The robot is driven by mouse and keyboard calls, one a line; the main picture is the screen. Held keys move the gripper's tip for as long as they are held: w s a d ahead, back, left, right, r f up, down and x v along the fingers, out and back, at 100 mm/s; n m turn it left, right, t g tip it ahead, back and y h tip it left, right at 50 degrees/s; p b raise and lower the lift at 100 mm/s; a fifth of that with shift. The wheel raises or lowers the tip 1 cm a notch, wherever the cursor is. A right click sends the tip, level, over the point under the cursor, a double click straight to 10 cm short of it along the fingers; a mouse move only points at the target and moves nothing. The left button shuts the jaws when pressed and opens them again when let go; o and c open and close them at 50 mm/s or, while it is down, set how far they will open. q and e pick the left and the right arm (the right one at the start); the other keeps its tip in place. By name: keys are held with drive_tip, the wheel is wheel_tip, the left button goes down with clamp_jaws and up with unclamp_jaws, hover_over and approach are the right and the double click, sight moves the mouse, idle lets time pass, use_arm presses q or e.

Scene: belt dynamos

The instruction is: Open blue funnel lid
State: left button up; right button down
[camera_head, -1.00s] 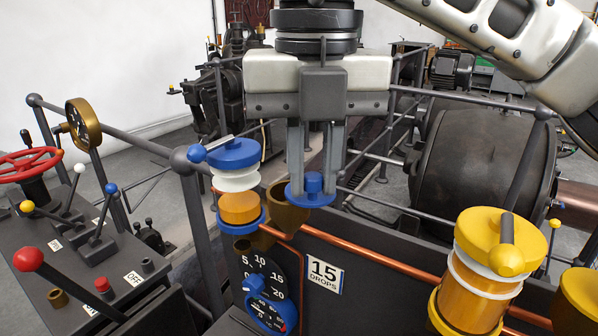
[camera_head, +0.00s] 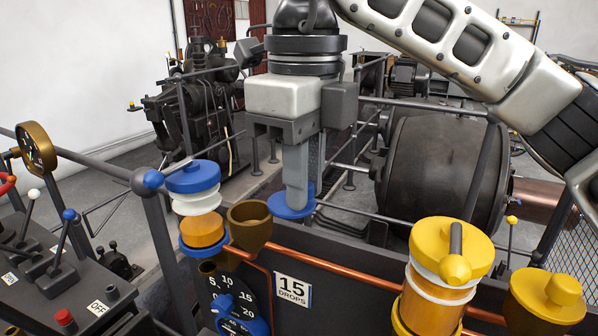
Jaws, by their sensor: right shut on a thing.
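The blue funnel lid (camera_head: 289,207) is a flat blue disc. Its knob is mostly hidden behind the fingers. My right gripper (camera_head: 297,203) points down and is shut on this lid, holding it to the right of the brown funnel (camera_head: 250,222). The funnel's round mouth is uncovered and shows open at the top. The lid appears clear of the funnel, above the dark panel edge. My left gripper is not in view.
A blue-capped oiler (camera_head: 194,178) stands left of the funnel. A yellow-capped oiler (camera_head: 452,245) and a yellow lid (camera_head: 546,292) are at the right. A copper pipe (camera_head: 345,272) runs along the panel. A dial (camera_head: 236,304) sits below the funnel.

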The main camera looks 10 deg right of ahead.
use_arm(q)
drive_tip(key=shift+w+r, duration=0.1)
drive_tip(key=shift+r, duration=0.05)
use_arm(e)
drive_tip(key=shift+w+d+r+n, duration=0.1)
drive_tip(key=shift+w+d+n, duration=0.05)
drive_tip(key=shift+n, duration=0.15)
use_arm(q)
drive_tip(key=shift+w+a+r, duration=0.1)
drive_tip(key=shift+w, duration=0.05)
use_arm(e)
drive_tip(key=c, duration=1.3)
unclamp_jaws()
drive_tip(key=shift+c, duration=0.2)
use_arm(q)
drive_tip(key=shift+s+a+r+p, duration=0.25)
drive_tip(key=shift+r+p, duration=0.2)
drive_tip(key=shift+p, duration=0.8)
use_arm(e)
wheel_tip(320, 180, up, 16)
